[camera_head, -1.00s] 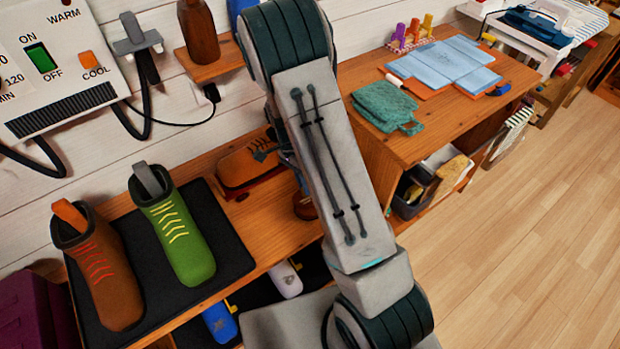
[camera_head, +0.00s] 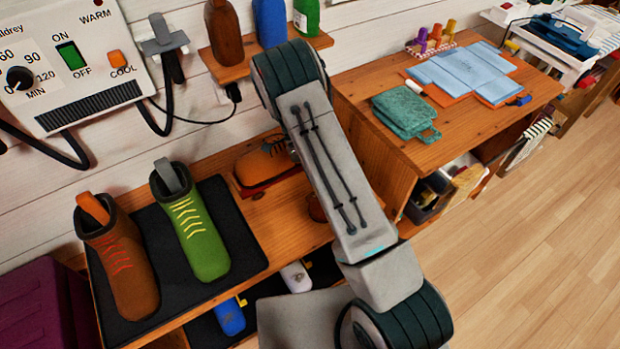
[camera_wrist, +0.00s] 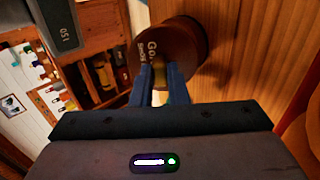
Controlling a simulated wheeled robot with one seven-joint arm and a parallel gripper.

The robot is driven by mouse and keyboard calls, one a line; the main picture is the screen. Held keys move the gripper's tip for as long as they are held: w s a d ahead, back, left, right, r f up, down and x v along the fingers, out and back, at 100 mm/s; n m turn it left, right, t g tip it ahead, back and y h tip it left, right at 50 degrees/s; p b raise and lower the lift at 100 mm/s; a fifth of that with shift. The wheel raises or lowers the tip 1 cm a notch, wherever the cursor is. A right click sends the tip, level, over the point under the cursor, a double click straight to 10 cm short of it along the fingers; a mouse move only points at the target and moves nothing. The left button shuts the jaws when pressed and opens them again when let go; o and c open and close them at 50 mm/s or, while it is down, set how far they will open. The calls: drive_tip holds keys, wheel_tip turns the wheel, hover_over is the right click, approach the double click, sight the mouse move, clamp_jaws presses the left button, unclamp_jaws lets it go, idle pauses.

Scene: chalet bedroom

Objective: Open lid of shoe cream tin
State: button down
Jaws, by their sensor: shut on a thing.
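The shoe cream tin (camera_wrist: 176,45) is a round, dark brown tin with partly visible pale lettering on its face, in the upper middle of the wrist view. My gripper (camera_wrist: 160,72) has its blue fingers close together at the tin's near edge. A small yellowish piece shows between them, and the gripper is shut on part of the tin. The fingers hide whether that part is lid or body. In the head view a sliver of the brown tin (camera_head: 317,208) shows beside my arm on the wooden bench. My gripper is hidden there behind the arm.
Brown and green boots (camera_head: 195,240) stand on a black mat (camera_head: 246,262). A higher wooden desk (camera_head: 463,120) with a green cloth (camera_head: 405,113) stands right. Bottles stand on a wall shelf (camera_head: 265,52).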

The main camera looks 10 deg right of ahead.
drive_tip(key=c, duration=1.4)
unclamp_jaws()
drive_tip(key=s+d+r+b, duration=0.1)
drive_tip(key=s+d+r, duration=0.4)
drive_tip(key=d+r, duration=0.5)
drive_tip(key=shift+d+r, duration=0.35)
drive_tip(key=shift+r, duration=0.2)
